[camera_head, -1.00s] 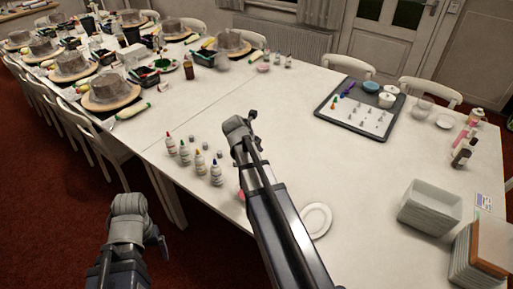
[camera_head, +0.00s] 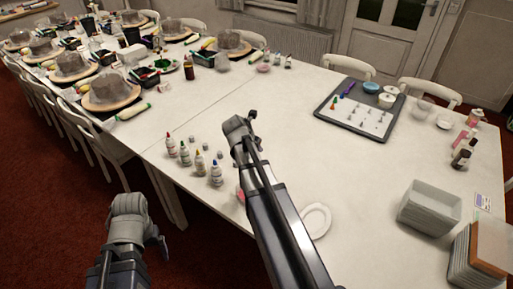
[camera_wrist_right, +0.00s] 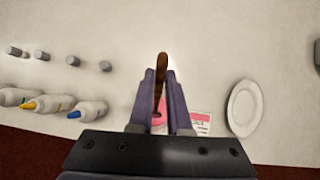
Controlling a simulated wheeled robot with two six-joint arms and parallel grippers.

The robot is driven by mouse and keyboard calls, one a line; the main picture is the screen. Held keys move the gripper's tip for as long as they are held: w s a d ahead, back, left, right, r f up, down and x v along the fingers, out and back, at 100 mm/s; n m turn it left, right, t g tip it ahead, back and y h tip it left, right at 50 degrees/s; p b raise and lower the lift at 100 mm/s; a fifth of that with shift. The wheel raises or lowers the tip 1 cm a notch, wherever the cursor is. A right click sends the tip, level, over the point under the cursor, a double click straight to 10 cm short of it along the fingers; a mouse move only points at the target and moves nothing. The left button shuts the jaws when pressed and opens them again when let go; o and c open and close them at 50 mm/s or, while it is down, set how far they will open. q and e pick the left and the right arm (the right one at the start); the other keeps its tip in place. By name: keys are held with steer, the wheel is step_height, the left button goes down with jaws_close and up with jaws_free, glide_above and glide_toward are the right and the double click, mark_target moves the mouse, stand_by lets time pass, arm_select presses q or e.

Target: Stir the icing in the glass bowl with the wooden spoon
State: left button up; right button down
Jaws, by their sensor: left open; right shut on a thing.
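My right gripper (camera_wrist_right: 161,100) is shut on a slim brown wooden handle (camera_wrist_right: 162,68), which looks like the wooden spoon. Its far end points away over the white table, and its lower end lies between the fingers. In the head view my right arm reaches over the table, and its wrist (camera_head: 238,130) hides the jaws. My left gripper (camera_head: 135,215) is open and empty beyond the table's left edge, over the red floor. A clear bowl (camera_head: 423,106) stands right of the dark tray; I cannot tell what it holds.
Several dropper bottles (camera_head: 200,166) stand left of my right arm. A pink and white printed item (camera_wrist_right: 200,122) and a white plate (camera_wrist_right: 244,108) lie near the right gripper. A dark tray (camera_head: 325,110) and stacked white trays (camera_head: 430,208) are further right. The table's middle is clear.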

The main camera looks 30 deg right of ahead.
step_height(320, 180, up, 5)
steer(key=p, duration=0.4)
steer(key=shift+p, duration=0.4)
steer(key=shift+f, duration=0.1)
